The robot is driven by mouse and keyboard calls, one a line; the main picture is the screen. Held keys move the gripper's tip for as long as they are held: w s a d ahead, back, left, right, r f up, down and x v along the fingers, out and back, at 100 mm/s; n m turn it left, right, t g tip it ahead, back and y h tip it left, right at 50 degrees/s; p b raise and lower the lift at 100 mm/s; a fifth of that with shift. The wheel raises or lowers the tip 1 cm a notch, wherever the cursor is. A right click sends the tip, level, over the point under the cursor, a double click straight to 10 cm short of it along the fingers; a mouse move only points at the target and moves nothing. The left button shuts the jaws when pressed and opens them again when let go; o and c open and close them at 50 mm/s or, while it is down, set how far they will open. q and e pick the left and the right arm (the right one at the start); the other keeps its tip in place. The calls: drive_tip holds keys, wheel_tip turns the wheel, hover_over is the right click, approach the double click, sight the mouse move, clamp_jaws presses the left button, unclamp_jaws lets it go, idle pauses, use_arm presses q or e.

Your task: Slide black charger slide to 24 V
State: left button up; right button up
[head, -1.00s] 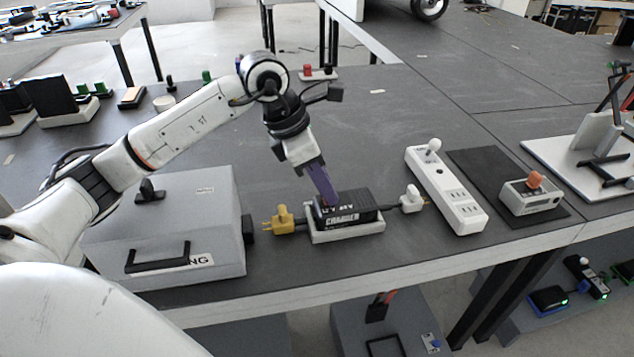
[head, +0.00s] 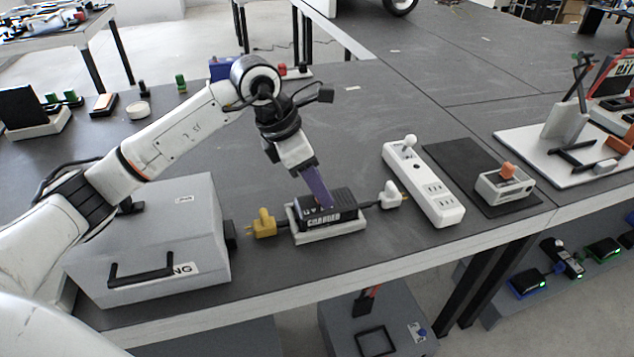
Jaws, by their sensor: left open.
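The black charger (head: 340,217) sits in a light tray (head: 330,235) near the table's front edge, with white lettering on its front and top. A yellow plug (head: 264,224) is at its left end and a white plug (head: 391,195) at its right. My left gripper (head: 325,203) points down with its purple fingers at the charger's top, by the voltage markings. The fingers overlap in this view and cover part of the top. The small slide is hidden or too small to make out, and I cannot tell whether the fingers touch it. My right gripper is not in view.
A grey box (head: 150,240) with a black handle stands left of the charger. A white power strip (head: 424,185) and a black mat (head: 455,165) with a grey device (head: 504,186) lie to the right.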

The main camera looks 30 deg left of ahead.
use_arm(q)
drive_tip(key=v, duration=1)
drive_tip(key=shift+r, duration=0.15)
